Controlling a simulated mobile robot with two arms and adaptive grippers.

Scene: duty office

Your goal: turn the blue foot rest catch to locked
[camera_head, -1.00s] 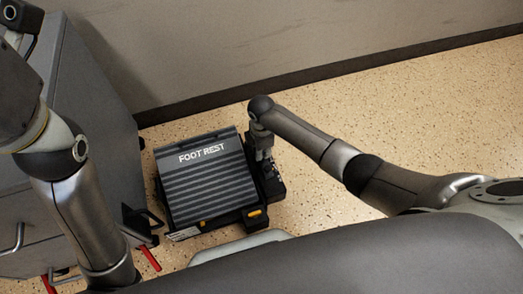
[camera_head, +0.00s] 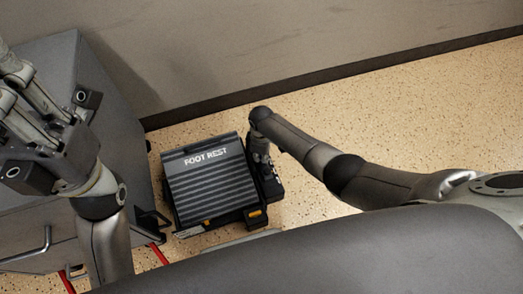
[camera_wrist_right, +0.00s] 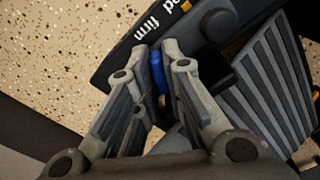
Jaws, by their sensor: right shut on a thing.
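The foot rest (camera_head: 210,180), dark with a ribbed sloping top and the words FOOT REST, stands on the floor beside a grey cabinet. Its blue catch (camera_wrist_right: 157,72) shows in the right wrist view as a narrow upright blue piece beside a dark panel lettered "firm" and a cut-off word ending in "ed". My right gripper (camera_wrist_right: 158,58) is shut on the blue catch, one finger on each side. In the head view my right gripper (camera_head: 262,163) is at the foot rest's right side, and the catch is hidden there. My left gripper (camera_head: 28,105) is raised at the left, away from the foot rest.
The grey cabinet (camera_head: 75,100) with a handle stands close on the left, with red parts (camera_head: 158,254) low by its corner. A wall (camera_head: 260,50) with a dark skirting runs behind. Speckled floor (camera_head: 430,110) is clear to the right.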

